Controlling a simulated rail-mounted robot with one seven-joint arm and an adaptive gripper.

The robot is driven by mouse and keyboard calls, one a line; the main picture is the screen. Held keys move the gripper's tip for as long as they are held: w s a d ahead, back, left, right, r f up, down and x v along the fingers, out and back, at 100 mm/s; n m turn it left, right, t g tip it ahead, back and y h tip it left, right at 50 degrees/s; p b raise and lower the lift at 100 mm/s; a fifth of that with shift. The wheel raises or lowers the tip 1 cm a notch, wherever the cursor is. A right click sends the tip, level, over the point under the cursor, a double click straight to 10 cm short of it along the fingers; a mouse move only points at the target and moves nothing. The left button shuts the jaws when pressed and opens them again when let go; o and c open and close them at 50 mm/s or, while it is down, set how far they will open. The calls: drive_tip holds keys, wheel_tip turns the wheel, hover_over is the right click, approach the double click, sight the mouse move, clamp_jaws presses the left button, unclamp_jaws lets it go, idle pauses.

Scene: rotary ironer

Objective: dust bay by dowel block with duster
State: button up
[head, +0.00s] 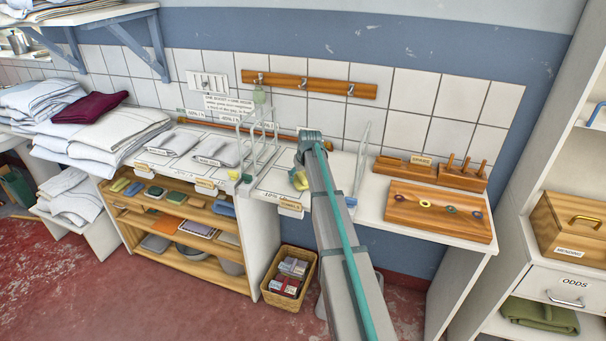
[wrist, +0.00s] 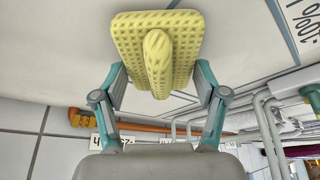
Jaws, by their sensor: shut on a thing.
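The yellow duster (wrist: 155,50), a waffle-textured pad with a raised grip, is between the fingers of my gripper (wrist: 157,85) in the wrist view. My gripper is shut on its grip, with the pad close to the pale counter; contact is unclear. The dowel block (head: 461,178), wooden with upright pegs, stands at the right rear of the counter, beyond that panel. My arm hides part of the counter.
A wooden board with coloured rings (head: 440,211) lies before the dowel block. The upright clear panel (head: 361,152) and white wire rack (head: 258,140) flank my gripper. An orange rod (wrist: 150,128) runs along the wall. Folded linen (head: 115,130) lies left; a basket (head: 289,278) stands below.

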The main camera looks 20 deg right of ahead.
drive_tip(key=shift+w+r+p, duration=0.1)
drive_tip(key=shift+r+p, duration=1.2)
drive_tip(key=shift+r, duration=2.65)
